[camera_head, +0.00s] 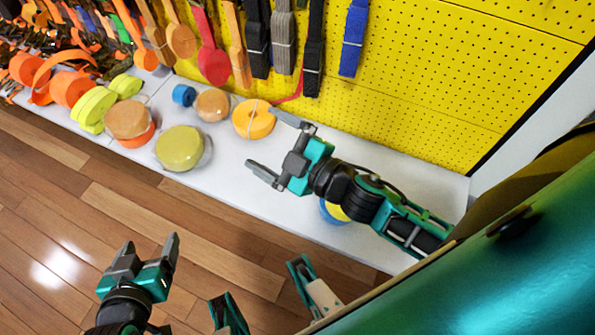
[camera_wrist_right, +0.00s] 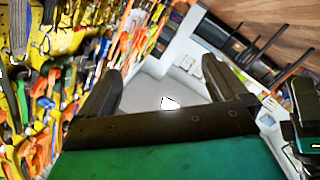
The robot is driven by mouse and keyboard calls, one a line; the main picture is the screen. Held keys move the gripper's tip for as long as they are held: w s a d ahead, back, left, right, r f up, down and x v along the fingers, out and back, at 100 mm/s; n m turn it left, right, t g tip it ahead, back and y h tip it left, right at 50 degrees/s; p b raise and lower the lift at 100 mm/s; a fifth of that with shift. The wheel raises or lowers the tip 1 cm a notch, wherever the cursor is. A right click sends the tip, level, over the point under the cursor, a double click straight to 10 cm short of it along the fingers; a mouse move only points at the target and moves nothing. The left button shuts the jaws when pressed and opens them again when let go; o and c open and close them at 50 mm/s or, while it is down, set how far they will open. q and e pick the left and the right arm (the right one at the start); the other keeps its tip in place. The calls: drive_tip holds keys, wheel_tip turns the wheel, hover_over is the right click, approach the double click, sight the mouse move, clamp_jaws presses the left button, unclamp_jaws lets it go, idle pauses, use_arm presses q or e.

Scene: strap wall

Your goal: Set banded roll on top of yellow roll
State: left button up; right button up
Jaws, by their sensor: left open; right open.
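A yellow-orange roll (camera_head: 252,119) with a thin pale line across it, seemingly the banded roll, lies on the white shelf (camera_head: 235,170) by the pegboard. A wider dull-yellow roll (camera_head: 180,148), seemingly the yellow roll, lies to its left, nearer the shelf's front edge. My right gripper (camera_head: 276,146) is open and empty just right of the banded roll, its fingers pointing left. In the right wrist view its two fingers (camera_wrist_right: 160,90) are spread with no roll between them. My left gripper (camera_head: 150,247) is open and empty over the floor in front of the shelf.
A tan roll (camera_head: 212,105) and small blue roll (camera_head: 183,95) lie behind. Another tan roll (camera_head: 128,119) sits on an orange one at left. A blue-and-yellow roll (camera_head: 334,211) is partly hidden under my right arm. Straps hang from the yellow pegboard (camera_head: 400,80).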

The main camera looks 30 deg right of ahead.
use_arm(q)
drive_tip(key=shift+a+f, duration=0.1)
drive_tip(key=shift+a, duration=0.05)
use_arm(e)
drive_tip(key=s+d+f+m+g+h, duration=0.2)
drive_tip(key=s+f+m+g+h, duration=0.2)
drive_tip(key=f+m, duration=0.4)
drive_tip(key=shift+s+d+m+g, duration=0.2)
drive_tip(key=shift+s+m+g, duration=0.1)
drive_tip(key=shift+s+m, duration=0.7)
use_arm(q)
drive_tip(key=shift+s, duration=0.1)
use_arm(e)
drive_tip(key=shift+w+f, duration=0.1)
use_arm(q)
wheel_tip(320, 180, up, 10)
drive_tip(key=s+a+y+p, duration=0.1)
drive_tip(key=a+p, duration=0.2)
drive_tip(key=p, duration=1)
drive_tip(key=shift+s+f+p, duration=0.2)
drive_tip(key=shift+f+p, duration=0.05)
drive_tip(key=shift+p, duration=0.05)
use_arm(e)
drive_tip(key=s+d+r+h, duration=0.1)
drive_tip(key=d+r, duration=0.2)
drive_tip(key=r, duration=0.6)
drive_tip(key=shift+s+r, duration=0.15)
drive_tip(key=shift+r, duration=0.1)
